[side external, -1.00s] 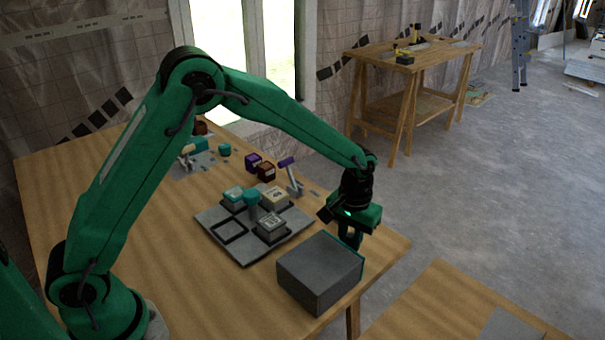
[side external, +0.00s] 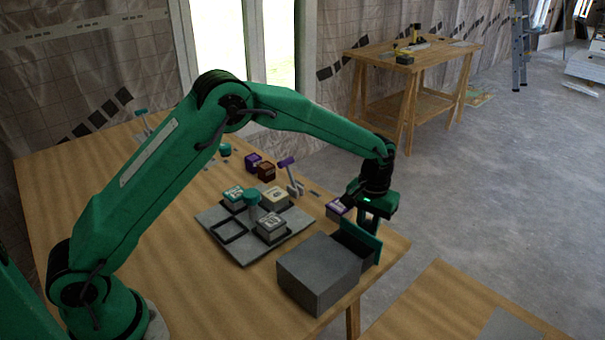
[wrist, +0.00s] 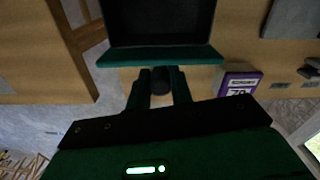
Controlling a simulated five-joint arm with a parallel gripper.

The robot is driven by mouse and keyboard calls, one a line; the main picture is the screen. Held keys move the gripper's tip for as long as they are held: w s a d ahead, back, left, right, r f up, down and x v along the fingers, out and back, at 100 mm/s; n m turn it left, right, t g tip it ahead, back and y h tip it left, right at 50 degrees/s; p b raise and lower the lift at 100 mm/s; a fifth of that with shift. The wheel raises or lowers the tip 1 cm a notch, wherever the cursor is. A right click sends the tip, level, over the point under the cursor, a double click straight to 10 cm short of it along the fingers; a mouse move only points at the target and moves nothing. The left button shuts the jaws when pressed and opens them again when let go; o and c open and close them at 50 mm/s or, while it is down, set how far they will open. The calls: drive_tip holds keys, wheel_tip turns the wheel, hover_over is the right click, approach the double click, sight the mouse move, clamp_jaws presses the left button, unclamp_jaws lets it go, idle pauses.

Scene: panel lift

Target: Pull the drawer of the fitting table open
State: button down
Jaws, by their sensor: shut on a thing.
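The grey drawer box (side external: 318,275) stands near the right front edge of the wooden fitting table. Its drawer (side external: 352,243) sticks out to the right, with a teal front panel (side external: 366,240). In the wrist view the teal front (wrist: 160,56) spans the top, with the dark drawer inside (wrist: 158,22) behind it; I see nothing in it. My gripper (side external: 377,232) points down just outside the front. In the wrist view its fingers (wrist: 160,88) are shut on the dark round handle (wrist: 161,76) of the drawer.
A purple block with a white label (side external: 338,207) stands close behind the drawer, near my gripper. A grey tray (side external: 238,250) with several blocks lies to the left.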

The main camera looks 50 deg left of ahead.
drive_tip(key=shift+w+r, duration=0.1)
drive_tip(key=shift+w, duration=2.2)
drive_tip(key=c, duration=1.3)
unclamp_jaws()
drive_tip(key=shift+o, duration=0.2)
wheel_tip(320, 180, up, 8)
